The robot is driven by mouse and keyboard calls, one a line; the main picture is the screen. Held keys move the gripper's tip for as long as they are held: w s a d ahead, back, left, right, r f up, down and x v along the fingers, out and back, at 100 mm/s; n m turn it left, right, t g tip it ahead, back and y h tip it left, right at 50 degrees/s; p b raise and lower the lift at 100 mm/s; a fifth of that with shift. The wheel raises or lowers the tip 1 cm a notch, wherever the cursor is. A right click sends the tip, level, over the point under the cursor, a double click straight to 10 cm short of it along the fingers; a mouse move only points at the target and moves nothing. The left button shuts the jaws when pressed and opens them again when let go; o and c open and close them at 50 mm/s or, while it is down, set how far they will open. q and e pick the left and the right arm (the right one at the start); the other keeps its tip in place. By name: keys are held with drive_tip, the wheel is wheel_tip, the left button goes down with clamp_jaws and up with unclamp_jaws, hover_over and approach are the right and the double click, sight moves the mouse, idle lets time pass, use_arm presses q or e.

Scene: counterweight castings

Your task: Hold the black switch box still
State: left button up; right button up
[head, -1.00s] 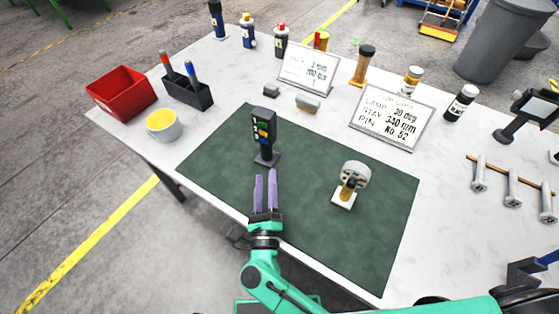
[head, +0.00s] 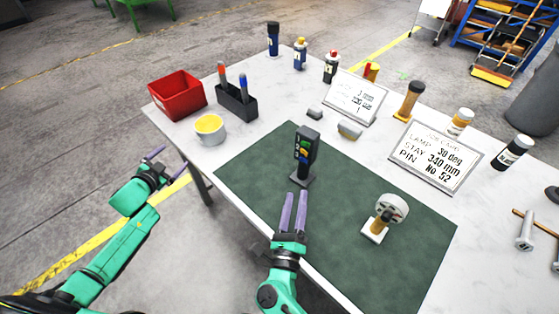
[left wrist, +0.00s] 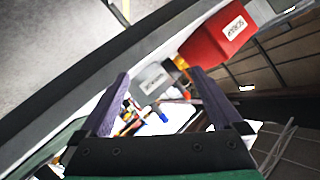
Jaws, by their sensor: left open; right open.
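The black switch box (head: 306,150) stands upright on a small base on the green mat (head: 262,160), with green, yellow and blue buttons on its face. My right gripper (head: 294,212) is open and empty over the mat, its purple fingers pointing at the foot of the box, close in front of it. My left gripper (head: 155,162) is off the table's left edge, open and empty, well away from the box. In the left wrist view its fingers (left wrist: 165,105) are spread, with a red bin and a grey container beyond them. The switch box is not clearly visible there.
A red bin (head: 177,92), a black pen holder (head: 237,102) and a yellow-filled cup (head: 210,129) stand at the table's left. A round-headed casting (head: 389,212) stands on the mat, right of my right gripper. Two sign cards (head: 436,156) and several bottles stand behind.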

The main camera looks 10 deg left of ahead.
use_arm(q)
drive_tip(key=w+d+r+m+h, duration=0.15)
drive_tip(key=d+r+m, duration=0.25)
drive_tip(key=d+m, duration=0.45)
drive_tip(key=d+r+m+h, duration=0.2)
drive_tip(key=d+r+m, duration=0.2)
drive_tip(key=d+m, duration=0.4)
drive_tip(key=s+d+r+m+t+h, duration=0.1)
drive_tip(key=s+d+r+m+h, duration=0.15)
drive_tip(key=d+m, duration=0.4)
drive_tip(key=s+d+r+m+h, duration=0.1)
drive_tip(key=s+d+r+m, duration=0.1)
drive_tip(key=s+d+m, duration=0.35)
drive_tip(key=s+d+r+m+t+h, duration=0.1)
drive_tip(key=s+d+r+m+h, duration=0.1)
drive_tip(key=d+m, duration=0.5)
drive_tip(key=n, duration=0.1)
hover_over(305, 157)
drive_tip(key=a+x, duration=0.1)
drive_tip(key=x, duration=0.4)
drive_tip(key=shift+w+d, duration=0.1)
drive_tip(key=shift+w, duration=0.05)
clamp_jaws()
